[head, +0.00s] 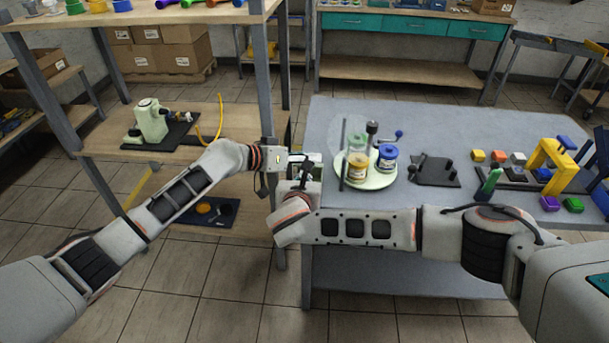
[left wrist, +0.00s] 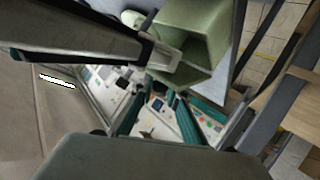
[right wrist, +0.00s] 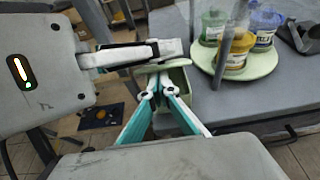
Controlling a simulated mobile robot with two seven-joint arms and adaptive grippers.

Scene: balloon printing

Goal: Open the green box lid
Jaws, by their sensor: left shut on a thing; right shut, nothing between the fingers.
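The pale green box shows close up in the left wrist view (left wrist: 200,25) and in the right wrist view (right wrist: 180,80). It is between my two grippers, at the left edge of the grey table. A flat pale green piece (right wrist: 148,68), seemingly its lid, shows at the right fingertips; how far it is raised I cannot tell. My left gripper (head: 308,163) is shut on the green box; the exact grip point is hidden. My right gripper (right wrist: 155,78) is shut and empty, its tips against or very near the green piece. In the head view the arms mostly hide the box.
The grey table (head: 420,130) holds a round pale tray (head: 350,182) with jars and a thin post, close right of the grippers. A black stand (head: 435,170) and coloured blocks lie farther right. A wooden shelf (head: 200,110) stands to the left.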

